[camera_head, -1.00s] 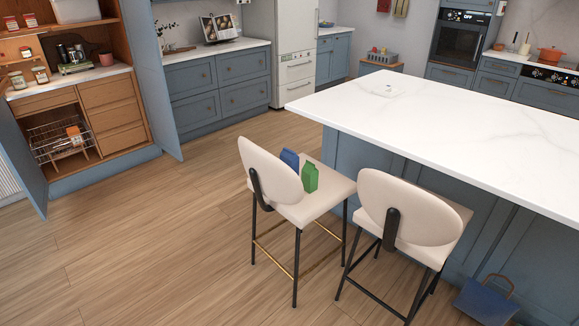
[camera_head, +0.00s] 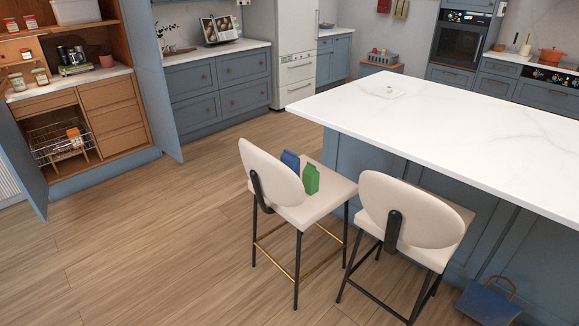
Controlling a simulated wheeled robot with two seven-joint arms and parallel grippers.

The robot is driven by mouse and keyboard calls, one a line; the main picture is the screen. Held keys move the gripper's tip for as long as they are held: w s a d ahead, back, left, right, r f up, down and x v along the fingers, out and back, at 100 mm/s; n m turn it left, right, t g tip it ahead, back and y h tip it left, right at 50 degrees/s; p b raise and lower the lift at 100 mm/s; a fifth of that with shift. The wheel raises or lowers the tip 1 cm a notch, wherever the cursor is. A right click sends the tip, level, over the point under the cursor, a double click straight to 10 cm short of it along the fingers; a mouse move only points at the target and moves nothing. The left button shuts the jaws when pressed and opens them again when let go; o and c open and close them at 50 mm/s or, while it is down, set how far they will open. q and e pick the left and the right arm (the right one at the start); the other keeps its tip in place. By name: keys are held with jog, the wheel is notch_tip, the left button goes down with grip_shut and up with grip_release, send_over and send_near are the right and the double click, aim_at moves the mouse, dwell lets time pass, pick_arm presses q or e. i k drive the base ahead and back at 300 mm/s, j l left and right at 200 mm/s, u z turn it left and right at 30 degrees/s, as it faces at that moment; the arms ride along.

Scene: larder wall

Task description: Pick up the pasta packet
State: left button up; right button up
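Two packets stand upright on the seat of the left cream stool (camera_head: 335,188). One is a blue packet (camera_head: 290,160), partly hidden behind the stool's backrest. The other is a green packet (camera_head: 311,180) beside it, nearer to me. Either may be the pasta packet; I cannot read a label on them at this size. Neither of my grippers shows in the head view.
A second cream stool (camera_head: 410,210) stands to the right. The white-topped island (camera_head: 450,125) lies behind both stools. A blue bag (camera_head: 488,300) lies on the floor at lower right. The open larder (camera_head: 115,115) is at left. The wooden floor (camera_head: 160,240) between is clear.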

aim_at(291, 159)
jog(key=i+j+z, duration=0.25)
jog(key=i+j, duration=0.65)
jog(key=i, duration=0.05)
